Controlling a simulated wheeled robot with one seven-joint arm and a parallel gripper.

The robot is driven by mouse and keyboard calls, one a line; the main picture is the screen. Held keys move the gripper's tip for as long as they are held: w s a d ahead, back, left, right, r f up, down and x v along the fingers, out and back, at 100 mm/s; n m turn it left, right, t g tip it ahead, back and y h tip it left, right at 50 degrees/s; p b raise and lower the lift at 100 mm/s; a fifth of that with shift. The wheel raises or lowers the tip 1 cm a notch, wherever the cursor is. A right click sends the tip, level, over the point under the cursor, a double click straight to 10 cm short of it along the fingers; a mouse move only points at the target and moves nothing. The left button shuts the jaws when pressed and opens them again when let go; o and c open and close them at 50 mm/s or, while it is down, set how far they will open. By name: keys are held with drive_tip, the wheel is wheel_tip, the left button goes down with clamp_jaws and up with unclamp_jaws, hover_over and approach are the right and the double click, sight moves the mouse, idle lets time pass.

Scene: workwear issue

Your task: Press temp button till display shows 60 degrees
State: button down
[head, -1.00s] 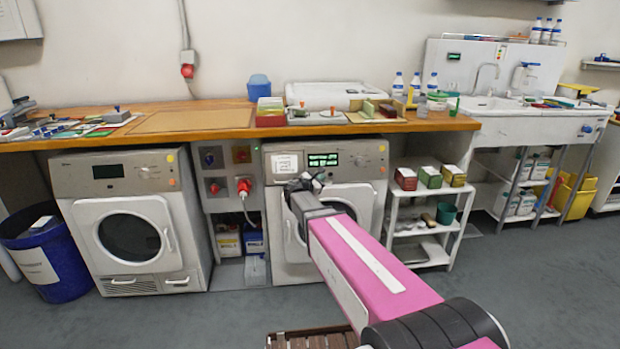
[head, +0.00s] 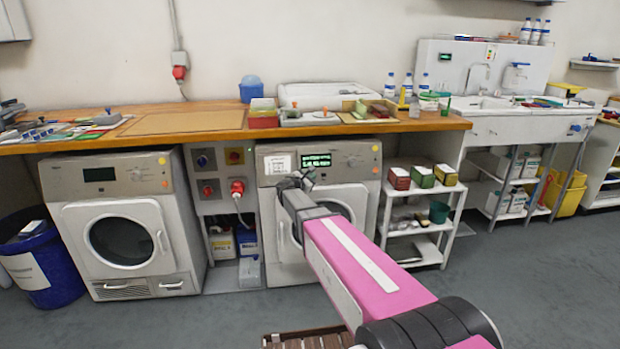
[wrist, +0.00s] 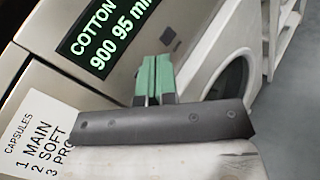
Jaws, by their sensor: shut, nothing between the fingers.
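The right-hand washing machine (head: 368,172) has a lit display (head: 317,160) on its control panel. In the wrist view the display (wrist: 103,33) shows green text, "COTTON" above a line that looks like "900 95 mi", cut off at the frame's edge. A small dark square button (wrist: 171,35) sits on the panel right of the display; a second dark patch lies just below it, close to the fingers. My gripper (wrist: 154,78) is shut and empty, its green fingertips together by the panel below the display. Contact cannot be told. In the head view my gripper (head: 297,180) is before the panel.
A white card (wrist: 50,138) listing capsules is on the panel at left. A wooden worktop (head: 215,122) overhangs the machines. Another machine (head: 120,225) stands left, with sockets (head: 222,180) between; a white shelf trolley (head: 418,225) stands right.

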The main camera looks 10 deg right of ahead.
drive_tip(key=shift+w+f, duration=0.2)
drive_tip(key=shift+w, duration=0.5)
drive_tip(key=shift+w+f, duration=0.2)
drive_tip(key=shift+w, duration=0.45)
idle(1.0)
drive_tip(key=shift+w+f, duration=0.15)
drive_tip(key=shift+w, duration=0.25)
drive_tip(key=shift+w+f, duration=0.1)
drive_tip(key=shift+w, duration=0.2)
idle(0.6)
drive_tip(key=shift+s, duration=0.15)
drive_tip(key=shift+s+r, duration=0.25)
drive_tip(key=shift+s, duration=0.35)
drive_tip(key=shift+s, duration=0.1)
drive_tip(key=s, duration=0.1)
drive_tip(key=s+r, duration=0.1)
drive_tip(key=s, duration=0.2)
drive_tip(key=shift+s+r, duration=0.25)
idle(0.4)
